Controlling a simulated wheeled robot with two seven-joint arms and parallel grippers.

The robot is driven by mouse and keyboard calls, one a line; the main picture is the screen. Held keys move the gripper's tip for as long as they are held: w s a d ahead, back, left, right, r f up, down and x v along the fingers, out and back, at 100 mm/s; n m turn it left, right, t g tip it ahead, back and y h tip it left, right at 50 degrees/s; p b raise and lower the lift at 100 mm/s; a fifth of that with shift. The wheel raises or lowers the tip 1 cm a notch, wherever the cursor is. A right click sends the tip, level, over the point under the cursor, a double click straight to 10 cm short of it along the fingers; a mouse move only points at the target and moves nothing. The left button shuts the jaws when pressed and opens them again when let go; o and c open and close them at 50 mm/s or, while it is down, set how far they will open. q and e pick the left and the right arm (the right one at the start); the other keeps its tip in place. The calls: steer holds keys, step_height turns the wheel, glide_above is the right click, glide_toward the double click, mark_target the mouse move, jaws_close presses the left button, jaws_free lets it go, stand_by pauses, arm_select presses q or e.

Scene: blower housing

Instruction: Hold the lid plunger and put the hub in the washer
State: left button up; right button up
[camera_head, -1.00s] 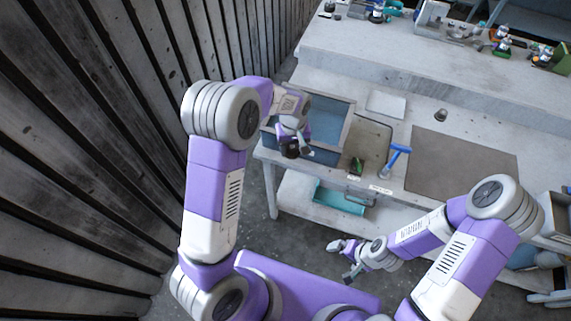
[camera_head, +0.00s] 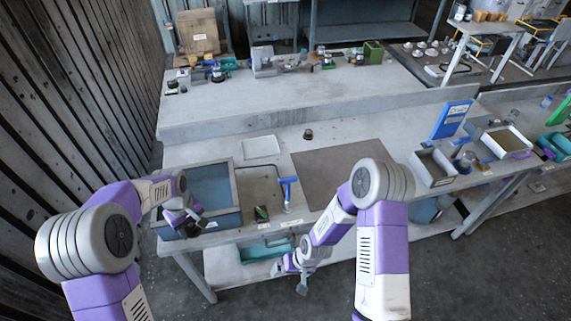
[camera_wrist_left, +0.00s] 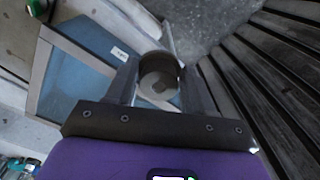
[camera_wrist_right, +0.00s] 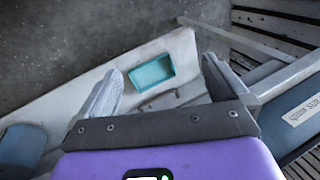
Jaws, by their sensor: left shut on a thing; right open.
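My left gripper (camera_head: 190,222) is shut on a dark round part with a grey end face, which looks like the hub (camera_wrist_left: 160,82). It holds the part at the front edge of the blue basin (camera_head: 226,222), which looks like the washer; the basin also shows behind the fingers in the left wrist view (camera_wrist_left: 75,75). A blue T-handled tool (camera_head: 287,190), possibly the lid plunger, stands upright on the bench, right of the basin. My right gripper (camera_head: 302,278) is open and empty, in front of the bench and below its top. In the right wrist view its fingers (camera_wrist_right: 165,90) are spread.
A small green-and-dark item (camera_head: 261,213) lies near the bench's front edge. A brown mat (camera_head: 335,170), a white sheet (camera_head: 261,147) and a small dark cup (camera_head: 308,134) are on the bench. A teal tray (camera_wrist_right: 152,72) is on the lower shelf. Grey bins (camera_head: 434,168) stand at right.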

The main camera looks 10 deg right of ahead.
steer(key=w+d+r+n+h, duration=0.1)
steer(key=w+r, duration=0.4)
steer(key=w, duration=0.4)
steer(key=t+h, duration=0.2)
steer(key=h, duration=0.1)
glide_toward(288, 178)
steer(key=shift+n, duration=0.3)
steer(key=x, duration=1)
steer(key=shift+w+f, duration=0.1)
steer(key=shift+f, duration=0.2)
